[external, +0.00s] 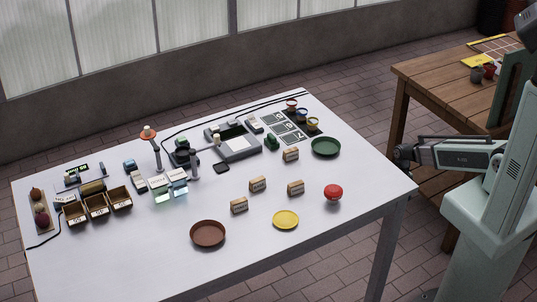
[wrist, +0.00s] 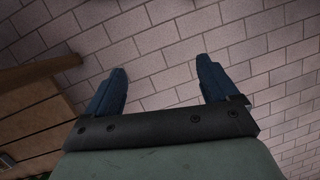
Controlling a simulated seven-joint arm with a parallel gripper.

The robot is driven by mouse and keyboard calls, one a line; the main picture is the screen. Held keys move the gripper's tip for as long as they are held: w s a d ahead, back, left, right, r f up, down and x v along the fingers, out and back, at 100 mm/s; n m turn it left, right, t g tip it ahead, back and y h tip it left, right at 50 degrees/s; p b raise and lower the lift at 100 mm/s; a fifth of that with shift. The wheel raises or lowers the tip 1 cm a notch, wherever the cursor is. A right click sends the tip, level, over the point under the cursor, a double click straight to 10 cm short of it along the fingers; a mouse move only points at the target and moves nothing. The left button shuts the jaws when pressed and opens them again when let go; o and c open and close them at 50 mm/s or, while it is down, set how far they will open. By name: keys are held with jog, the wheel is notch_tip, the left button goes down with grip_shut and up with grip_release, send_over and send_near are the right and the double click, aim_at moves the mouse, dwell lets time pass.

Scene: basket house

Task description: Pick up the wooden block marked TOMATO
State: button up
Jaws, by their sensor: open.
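Several small wooden blocks with printed labels stand on the white table: one (external: 291,154) near the green plate, one (external: 257,184) in the middle, one (external: 295,188) to its right and one (external: 239,205) nearer the brown plate. The lettering is too small to read, so I cannot tell which is marked TOMATO. My gripper (external: 402,155) is off the table's right edge, apart from all the blocks. In the wrist view my gripper (wrist: 160,72) is open and empty, with only brick floor between its fingers.
A red round object (external: 333,191), a green plate (external: 325,147), a yellow plate (external: 285,219) and a brown plate (external: 207,233) are around the blocks. Open boxes (external: 97,206) and small devices fill the left and back. A wooden table (external: 440,80) stands at right.

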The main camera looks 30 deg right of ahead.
jog(key=w+a+r+m+t+y, duration=0.1)
jog(key=w+a+r+t, duration=0.15)
jog(key=w+r, duration=0.85)
jog(key=w+a+r+t+y, duration=0.1)
jog(key=w+a+r, duration=0.2)
jog(key=w+r, duration=0.75)
jog(key=w+a+r+t, duration=0.1)
jog(key=w+a+r, duration=0.25)
jog(key=r, duration=0.35)
jog(key=w+a+r+t+y, duration=0.1)
jog(key=w+a+r, duration=0.1)
jog(key=w+r, duration=0.35)
jog(key=w+a+r+t, duration=0.1)
jog(key=w+a+r, duration=0.2)
jog(key=r, duration=0.6)
notch_tip(320, 180, up, 4)
jog(key=n+g+h, duration=0.2)
jog(key=g+h, duration=0.1)
jog(key=h, duration=0.2)
send_over(296, 183)
jog(key=f, duration=0.8)
jog(key=shift+s+d, duration=0.2)
jog(key=shift+w+a+f, duration=0.1)
jog(key=shift+f, duration=1.3)
jog(key=shift+w+a+f, duration=0.1)
jog(key=shift+f, duration=1.3)
